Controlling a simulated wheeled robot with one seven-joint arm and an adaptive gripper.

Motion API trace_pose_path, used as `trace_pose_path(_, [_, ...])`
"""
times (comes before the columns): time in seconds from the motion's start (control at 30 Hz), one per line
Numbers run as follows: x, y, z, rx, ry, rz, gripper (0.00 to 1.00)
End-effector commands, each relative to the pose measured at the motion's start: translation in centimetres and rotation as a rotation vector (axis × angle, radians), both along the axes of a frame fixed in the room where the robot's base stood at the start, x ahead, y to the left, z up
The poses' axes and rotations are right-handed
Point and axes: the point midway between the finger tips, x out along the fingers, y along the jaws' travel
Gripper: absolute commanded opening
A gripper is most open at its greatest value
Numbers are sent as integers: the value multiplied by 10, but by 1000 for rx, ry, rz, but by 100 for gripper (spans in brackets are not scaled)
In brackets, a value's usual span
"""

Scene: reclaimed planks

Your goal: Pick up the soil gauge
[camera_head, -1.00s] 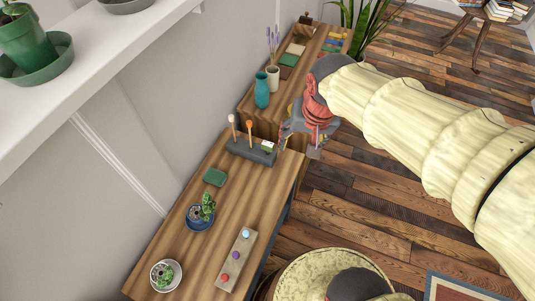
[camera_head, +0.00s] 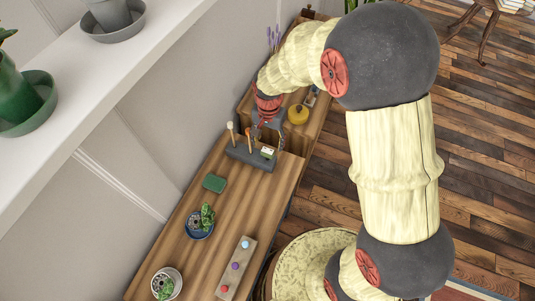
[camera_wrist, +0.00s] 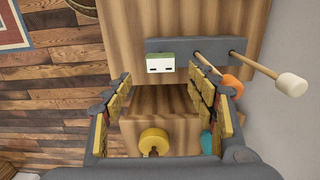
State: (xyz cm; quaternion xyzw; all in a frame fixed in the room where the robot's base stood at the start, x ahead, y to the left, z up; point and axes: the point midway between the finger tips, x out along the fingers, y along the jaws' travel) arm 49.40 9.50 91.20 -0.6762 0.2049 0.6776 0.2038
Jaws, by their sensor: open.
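A dark grey rack (camera_head: 250,155) stands on the near wooden table and holds several upright things. The likely soil gauge (camera_head: 267,153) is a small white-and-green head with two dark windows at the rack's right end; it also shows in the wrist view (camera_wrist: 160,65). Its lower part is hidden. My gripper (camera_head: 268,124) is just beyond the rack in the head view. In the wrist view my gripper (camera_wrist: 160,75) has its fingers spread apart, with the gauge head in line with the gap, near the fingertips. Nothing is held.
An orange-tipped stick (camera_wrist: 231,85) and a white-tipped stick (camera_wrist: 291,85) stand in the rack close to one finger. A yellow round object (camera_head: 298,115) sits on the far table. A green block (camera_head: 214,182), cactus pots and a button board (camera_head: 235,267) lie nearer.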

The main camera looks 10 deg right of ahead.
Motion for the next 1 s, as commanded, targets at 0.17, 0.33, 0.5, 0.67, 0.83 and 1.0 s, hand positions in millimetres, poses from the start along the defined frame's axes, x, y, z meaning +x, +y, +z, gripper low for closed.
trace_pose_path(0.17, [0, 0, -12, 0, -1, 1, 58])
trace_pose_path(0.33, [-2, 2, -24, 0, 1, 1, 58])
trace_pose_path(0.5, [-5, 5, -49, 0, 1, 1, 58])
trace_pose_path(0.67, [-4, 5, -64, 0, 0, 1, 58])
trace_pose_path(0.83, [-4, 5, -63, 0, -1, 1, 58])
trace_pose_path(1.0, [-4, 5, -63, 0, -1, 1, 50])
